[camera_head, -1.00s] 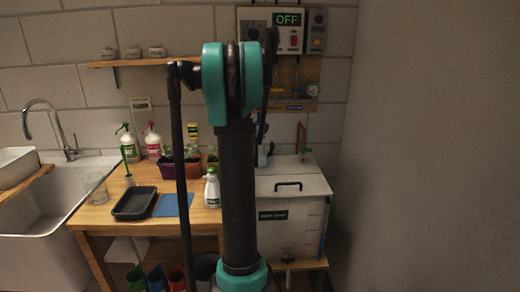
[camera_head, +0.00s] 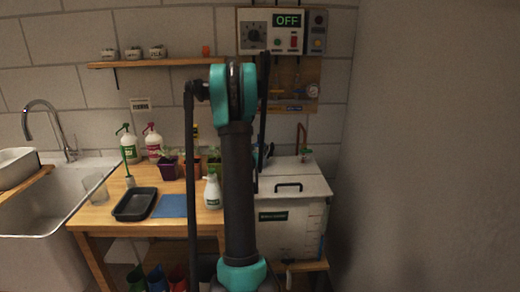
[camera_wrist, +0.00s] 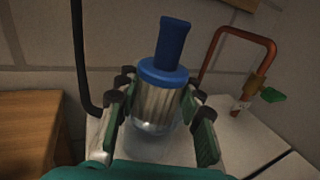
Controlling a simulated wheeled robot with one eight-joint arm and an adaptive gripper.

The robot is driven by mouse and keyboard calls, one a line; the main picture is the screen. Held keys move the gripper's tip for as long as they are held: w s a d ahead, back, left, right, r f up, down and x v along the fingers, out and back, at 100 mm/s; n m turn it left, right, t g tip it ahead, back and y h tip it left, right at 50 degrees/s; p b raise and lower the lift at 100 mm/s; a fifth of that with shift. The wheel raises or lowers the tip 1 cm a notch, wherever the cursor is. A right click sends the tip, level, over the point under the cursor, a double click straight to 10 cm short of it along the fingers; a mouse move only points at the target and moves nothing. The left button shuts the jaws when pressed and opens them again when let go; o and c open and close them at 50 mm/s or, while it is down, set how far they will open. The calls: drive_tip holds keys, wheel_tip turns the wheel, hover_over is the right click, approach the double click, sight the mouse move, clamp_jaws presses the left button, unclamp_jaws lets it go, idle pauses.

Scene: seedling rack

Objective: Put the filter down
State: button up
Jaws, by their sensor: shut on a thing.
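The filter (camera_wrist: 155,102), with a blue cap and neck over a pale ribbed, clear-looking body, shows in the wrist view. My gripper (camera_wrist: 158,92) is shut on its body, with fingers on both sides. The filter leans a little in the picture, blue neck up. In the head view my arm hides most of the gripper and filter.
A white lidded tank (camera_head: 290,222) with a black handle stands right of the wooden table (camera_head: 88,219). A copper pipe with a green-handled tap (camera_wrist: 271,95) rises close right of the filter. A white spray bottle (camera_head: 212,192), black tray (camera_head: 134,204) and blue mat (camera_head: 172,206) occupy the table.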

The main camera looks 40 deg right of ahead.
drive_tip(key=shift+f, duration=0.1)
drive_tip(key=shift+f, duration=0.35)
drive_tip(key=shift+f, duration=0.1)
drive_tip(key=o, duration=1.2)
drive_tip(key=shift+c, duration=0.2)
drive_tip(key=shift+r, duration=0.25)
drive_tip(key=v, duration=1.2)
drive_tip(key=shift+r, duration=0.35)
